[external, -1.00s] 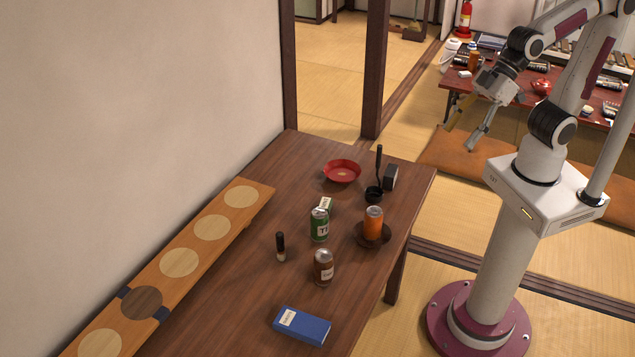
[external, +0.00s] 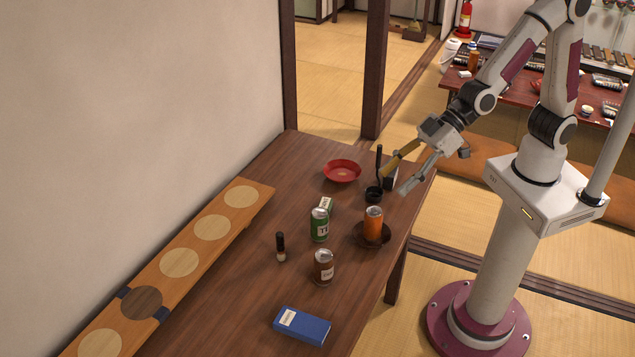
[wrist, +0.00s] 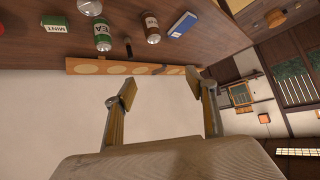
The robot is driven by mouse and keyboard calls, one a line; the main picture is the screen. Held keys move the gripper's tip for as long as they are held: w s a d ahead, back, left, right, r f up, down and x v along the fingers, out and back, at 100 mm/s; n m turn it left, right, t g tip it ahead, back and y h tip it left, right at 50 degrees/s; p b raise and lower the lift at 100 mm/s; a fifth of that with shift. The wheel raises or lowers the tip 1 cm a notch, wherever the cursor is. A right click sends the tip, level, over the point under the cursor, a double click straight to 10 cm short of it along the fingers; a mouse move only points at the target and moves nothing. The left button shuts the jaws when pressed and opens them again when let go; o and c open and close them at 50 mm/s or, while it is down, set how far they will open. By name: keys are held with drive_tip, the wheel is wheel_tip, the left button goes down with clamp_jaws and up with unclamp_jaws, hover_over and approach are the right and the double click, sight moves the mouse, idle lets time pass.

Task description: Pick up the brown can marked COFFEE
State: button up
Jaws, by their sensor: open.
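The brown can (external: 323,268) stands upright on the dark wooden table (external: 262,318), in front of the green can and behind the blue box. In the wrist view the brown can (wrist: 151,27) is at the top, beyond my fingers. My gripper (external: 393,179) is open and empty, in the air near the table's far right corner, well apart from the brown can. In the wrist view the two fingers of my gripper (wrist: 160,92) are spread wide with only the wall between them.
A wall stands left.

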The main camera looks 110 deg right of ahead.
drive_tip(key=w+a+f+t, duration=0.1)
drive_tip(key=w+f+t, duration=0.1)
drive_tip(key=w+f, duration=0.6)
drive_tip(key=t+h, duration=0.1)
drive_tip(key=h, duration=0.1)
approach(324, 262)
wheel_tip(324, 262, down, 2)
drive_tip(key=w+d, duration=0.1)
drive_tip(key=d, duration=0.1)
drive_tip(key=shift+w+f+t, duration=0.1)
drive_tip(key=shift+f+t, duration=0.2)
drive_tip(key=shift+f, duration=0.6)
drive_tip(key=shift+w, duration=0.1)
drive_tip(key=shift+x, duration=1.2)
drive_tip(key=shift+w+f, duration=0.1)
drive_tip(key=shift+w, duration=0.05)
drive_tip(key=shift+x, duration=2.45)
drive_tip(key=shift+d, duration=0.15)
drive_tip(key=c, duration=1)
